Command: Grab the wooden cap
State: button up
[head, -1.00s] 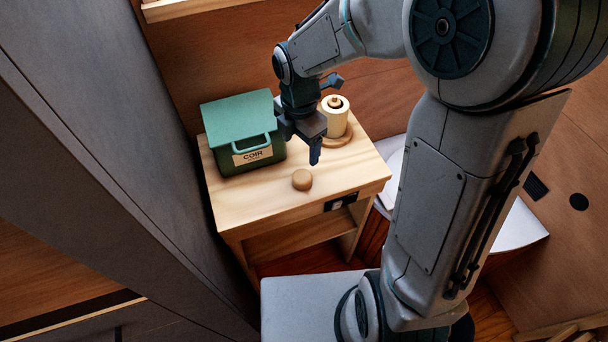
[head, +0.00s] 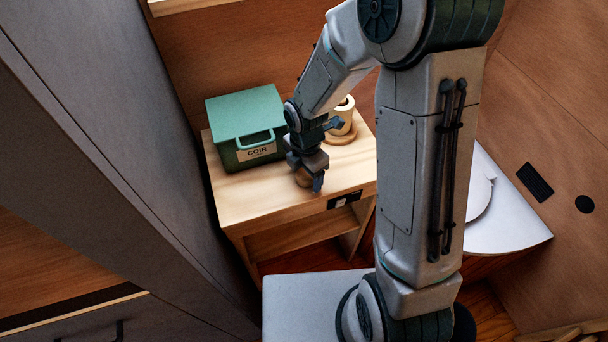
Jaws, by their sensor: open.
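The wooden cap (head: 303,178) is a small round light-brown piece on the wooden side table (head: 252,200), near its front edge. My gripper (head: 309,184) is open and low over the table, right at the cap. Its fingers partly hide the cap, and one finger shows on the cap's right side. I cannot tell whether the fingers touch the cap.
A green box labelled COIR (head: 245,115) stands at the table's back left, close to my gripper. A cream roll on a wooden stand (head: 343,128) is at the back right, partly behind my arm. A grey panel (head: 110,130) rises on the left.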

jog(key=c, duration=1.1)
jog(key=shift+o, duration=0.2)
